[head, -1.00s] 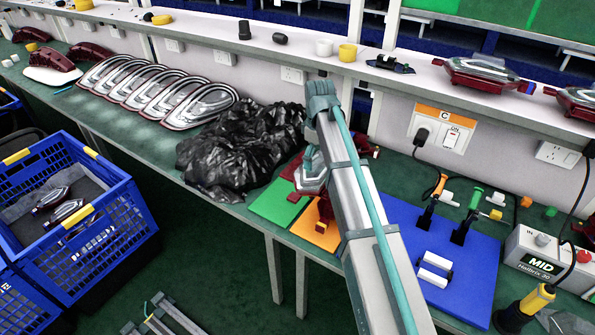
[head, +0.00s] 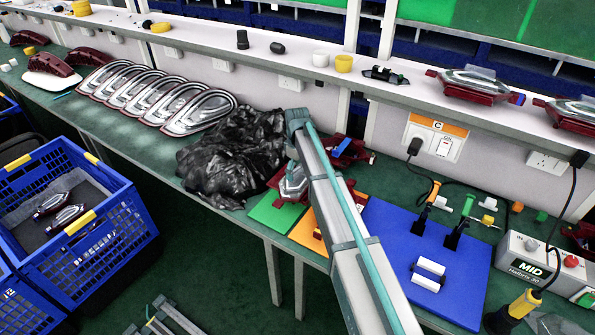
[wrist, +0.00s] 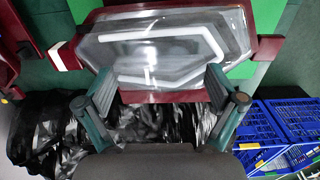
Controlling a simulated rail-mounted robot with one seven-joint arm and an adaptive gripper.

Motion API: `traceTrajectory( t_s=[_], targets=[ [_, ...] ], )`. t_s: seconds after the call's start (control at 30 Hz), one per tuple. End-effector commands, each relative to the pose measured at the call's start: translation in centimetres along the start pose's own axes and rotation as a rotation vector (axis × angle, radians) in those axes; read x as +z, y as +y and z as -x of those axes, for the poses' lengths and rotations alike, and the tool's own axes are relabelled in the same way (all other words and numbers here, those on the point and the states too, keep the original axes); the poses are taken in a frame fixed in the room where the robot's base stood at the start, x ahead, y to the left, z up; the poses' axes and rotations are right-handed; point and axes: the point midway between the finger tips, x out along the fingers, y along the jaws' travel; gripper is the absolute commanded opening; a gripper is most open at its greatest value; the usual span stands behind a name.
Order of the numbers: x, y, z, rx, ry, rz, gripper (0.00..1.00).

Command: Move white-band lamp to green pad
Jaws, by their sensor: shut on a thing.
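The white-band lamp (wrist: 160,45), clear-lensed with dark red ends, fills the top of the wrist view, with a white patch on its left end. My gripper (wrist: 160,86) is shut on it, one finger at each side of its near edge. In the head view, the lamp (head: 293,184) is partly hidden by my arm. It is over the green pad (head: 268,218), near the orange pad (head: 304,234). The green pad (wrist: 243,70) also shows behind the lamp in the wrist view. Whether the lamp touches the pad cannot be told.
Another red lamp with a blue band (head: 341,147) lies behind my arm. A black plastic bag (head: 232,155) lies left of the pads. A blue board (head: 400,282) with fixtures is to the right. A blue crate (head: 120,240) stands at the lower left.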

Motion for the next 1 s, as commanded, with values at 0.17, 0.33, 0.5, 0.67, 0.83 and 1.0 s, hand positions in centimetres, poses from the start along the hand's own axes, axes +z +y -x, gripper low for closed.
traceTrajectory(
  t_s=[0.17,0.33,0.5,0.67,0.83,1.0],
  targets=[
    [0.0,0.0,-1.3,0.0,0.0,0.0,0.41],
    [0.0,0.0,-1.5,0.001,0.001,0.0,0.41],
    [0.0,0.0,-1.8,0.001,0.001,0.0,0.41],
    [0.0,0.0,-1.9,0.001,0.001,0.0,1.0],
    [0.0,0.0,-1.9,0.001,0.001,0.0,1.0],
    [0.0,0.0,-1.6,0.001,0.001,0.0,1.0]
  ],
)
